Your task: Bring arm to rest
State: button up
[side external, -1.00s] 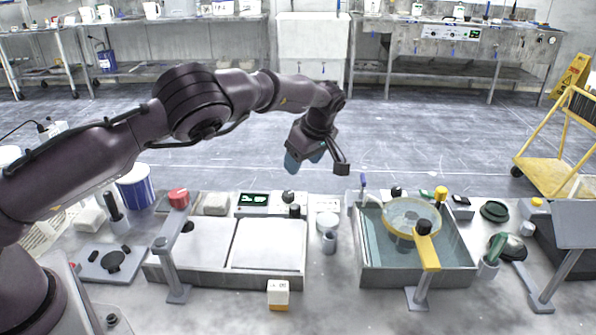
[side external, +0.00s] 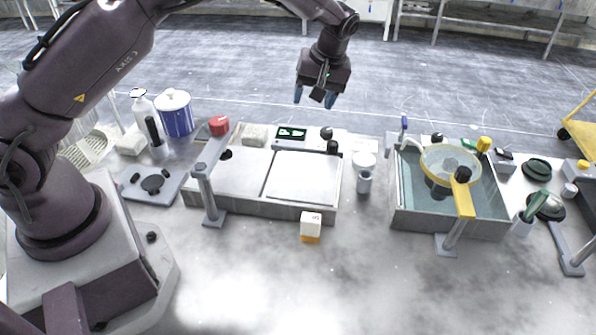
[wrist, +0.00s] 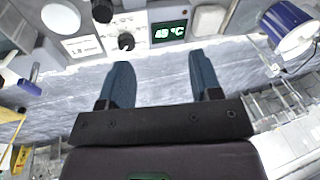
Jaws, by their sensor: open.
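My gripper (side external: 314,95) hangs in the air above the back edge of the bench in the side external view. Its two blue fingers point down and are spread apart with nothing between them. In the wrist view the open fingers of my gripper (wrist: 166,90) also show, with bare floor between them. A display reading 49 °C (wrist: 168,31) lies beyond the fingertips in that view, and the display unit (side external: 291,133) stands below my gripper at the back of the bench.
A platen box with two pale plates (side external: 305,177) sits at the left middle. A basin (side external: 480,225) holds water and a round sieve (side external: 450,160). A white and yellow block (side external: 311,226) stands in front. A blue bucket (side external: 176,118) is at the back left. The front of the bench is clear.

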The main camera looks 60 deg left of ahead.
jog(key=s+d+r+m+t+h, duration=0.1)
jog(key=s+d+r+m+t, duration=0.1)
jog(key=s+r, duration=0.4)
jog(key=s+d+r+m+t+h, duration=0.1)
jog(key=s+r+m, duration=0.4)
jog(key=s, duration=0.8)
jog(key=s+d+r+m+t+h, duration=0.1)
jog(key=s+d+r+m+t, duration=0.1)
jog(key=s+r, duration=0.5)
jog(key=shift+s+d+r+m+t, duration=0.15)
jog(key=shift+s+d+m+t, duration=0.2)
jog(key=shift+s+m+t, duration=0.7)
jog(key=shift+s, duration=0.25)
